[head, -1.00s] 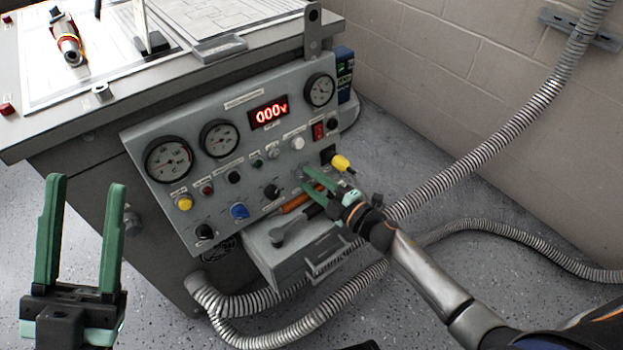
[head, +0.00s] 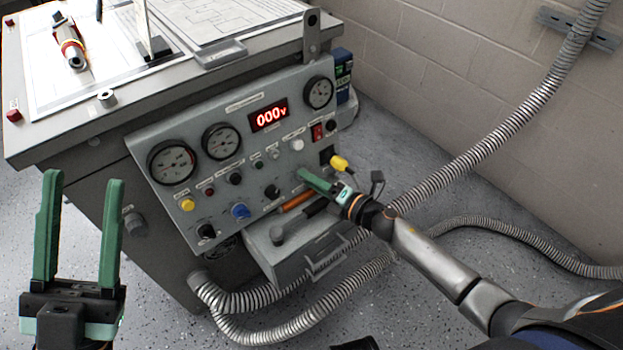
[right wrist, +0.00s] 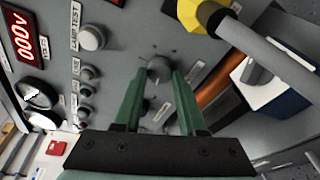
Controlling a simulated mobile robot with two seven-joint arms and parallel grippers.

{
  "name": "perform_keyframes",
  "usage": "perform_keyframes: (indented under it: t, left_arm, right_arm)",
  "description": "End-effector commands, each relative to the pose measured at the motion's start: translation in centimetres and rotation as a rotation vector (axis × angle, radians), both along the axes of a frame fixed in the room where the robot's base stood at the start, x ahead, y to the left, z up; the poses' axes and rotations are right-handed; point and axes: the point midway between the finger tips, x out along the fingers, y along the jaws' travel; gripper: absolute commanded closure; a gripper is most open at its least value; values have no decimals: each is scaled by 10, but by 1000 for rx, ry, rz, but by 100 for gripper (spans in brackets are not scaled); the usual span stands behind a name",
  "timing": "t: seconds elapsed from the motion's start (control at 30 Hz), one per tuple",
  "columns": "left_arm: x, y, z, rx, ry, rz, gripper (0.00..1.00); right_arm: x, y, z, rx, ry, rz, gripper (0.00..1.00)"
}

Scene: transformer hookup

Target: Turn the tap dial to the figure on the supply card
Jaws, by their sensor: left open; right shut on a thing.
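In the right wrist view a small grey round knob (right wrist: 158,66) with tick marks around it, apparently the tap dial, sits on the grey panel. My right gripper (right wrist: 159,76) is shut on it, one green finger on each side. In the head view this gripper (head: 304,176) is at the panel's lower right, and its fingers hide the knob. I cannot read the dial's setting. The red display (head: 269,115) reads 000v. A card stands upright on the bench top (head: 150,38); its text is unreadable from here.
Gauges, knobs and a red switch (head: 317,131) crowd the panel. Ribbed conduits (head: 520,112) run at right.

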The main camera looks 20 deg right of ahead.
Motion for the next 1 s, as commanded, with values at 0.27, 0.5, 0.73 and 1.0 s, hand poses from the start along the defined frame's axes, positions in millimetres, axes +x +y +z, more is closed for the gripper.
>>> perform_keyframes:
  t: [0.27, 0.5, 0.73, 1.0]
  left_arm:
    - [0, 0, 1, 1, -2, 2, 50]
    - [0, 0, 1, 0, -2, 3, 50]
    - [0, 1, 1, 0, -3, 3, 50]
    - [0, 1, 2, 0, -5, 3, 50]
  right_arm:
    - [0, 0, 0, -29, -11, 4, 100]
    - [0, 0, 0, -30, -11, 4, 100]
    - [0, 0, 0, -29, -11, 4, 42]
    - [0, 0, 0, -28, -10, 5, 30]
